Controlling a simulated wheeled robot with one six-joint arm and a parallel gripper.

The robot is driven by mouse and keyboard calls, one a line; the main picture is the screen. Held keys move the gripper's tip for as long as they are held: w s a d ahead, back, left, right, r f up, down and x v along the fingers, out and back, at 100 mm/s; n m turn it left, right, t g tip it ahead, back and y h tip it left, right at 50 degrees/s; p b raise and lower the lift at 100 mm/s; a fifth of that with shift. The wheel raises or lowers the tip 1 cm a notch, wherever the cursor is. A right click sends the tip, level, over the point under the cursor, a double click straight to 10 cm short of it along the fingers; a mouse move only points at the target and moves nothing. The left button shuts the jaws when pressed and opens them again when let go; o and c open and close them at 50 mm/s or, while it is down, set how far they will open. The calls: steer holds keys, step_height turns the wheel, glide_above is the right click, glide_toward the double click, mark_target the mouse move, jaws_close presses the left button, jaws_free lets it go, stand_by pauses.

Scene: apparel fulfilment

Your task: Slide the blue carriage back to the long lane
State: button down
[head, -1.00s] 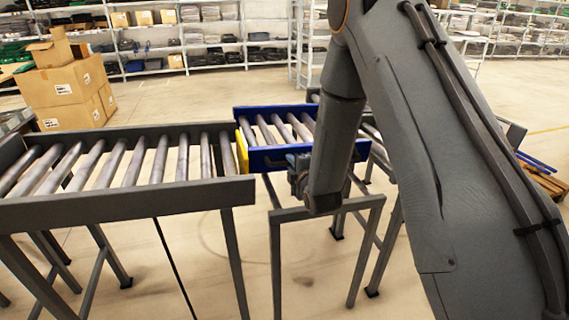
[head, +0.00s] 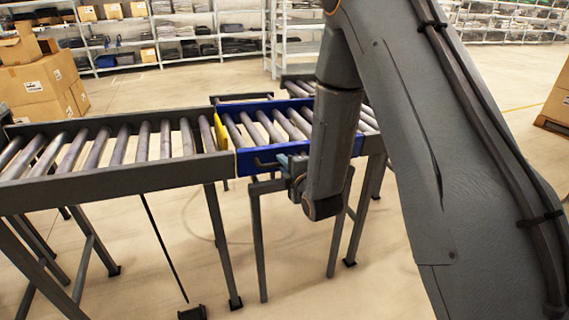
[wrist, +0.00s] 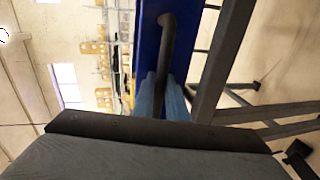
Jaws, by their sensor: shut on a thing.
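The blue carriage (head: 250,160) is a short roller section with blue side rails and a yellow plate (head: 221,133) at its left end. It stands at the right end of the long grey roller lane (head: 110,182), close to it and roughly in line. My gripper (head: 296,170) is at the carriage's front side, partly hidden by my arm. In the wrist view, its light-blue fingers (wrist: 161,97) are closed around the dark handle (wrist: 167,45) on the carriage's blue side (wrist: 148,35).
Another grey roller lane (head: 372,142) lies right of and behind the carriage, partly hidden by my arm. Grey support legs (head: 258,240) stand below. Cardboard boxes (head: 40,88) are at the left, and shelving (head: 180,35) lines the back. The floor in front is mostly open.

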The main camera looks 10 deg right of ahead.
steer(key=shift+s+d+f, duration=0.1)
steer(key=shift+s+f, duration=0.05)
steer(key=c, duration=1.8)
jaws_free()
steer(key=shift+s, duration=0.1)
steer(key=shift+o, duration=0.2)
steer(key=v, duration=0.7)
steer(key=shift+s+b, duration=0.35)
steer(key=shift+b, duration=0.1)
steer(key=shift+d, duration=0.15)
